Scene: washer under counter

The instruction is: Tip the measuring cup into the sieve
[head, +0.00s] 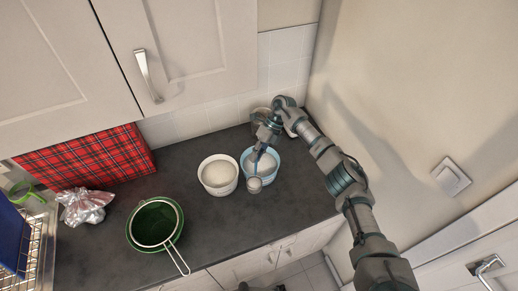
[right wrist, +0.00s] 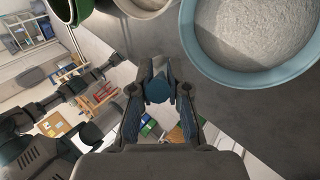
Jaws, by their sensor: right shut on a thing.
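The sieve (head: 153,222), a round mesh with a metal rim and a thin handle, rests over a green bowl (head: 133,243) on the counter in the head view. My right gripper (head: 257,164) is above the blue bowl at the back right, well to the right of the sieve. It is shut on the small measuring cup (head: 254,186), which hangs by the front of the blue bowl and looks pale on top; its contents are unclear. In the right wrist view my gripper (right wrist: 157,88) has a dark blue piece between its fingers. My left gripper is not identifiable.
A light blue bowl (head: 247,158) and a white bowl (head: 218,190), both with pale powder, stand right of the sieve. A crumpled foil bag (head: 84,206), a dish rack (head: 38,240) and a red tartan panel (head: 88,158) are left. A wall is right; cupboards hang above.

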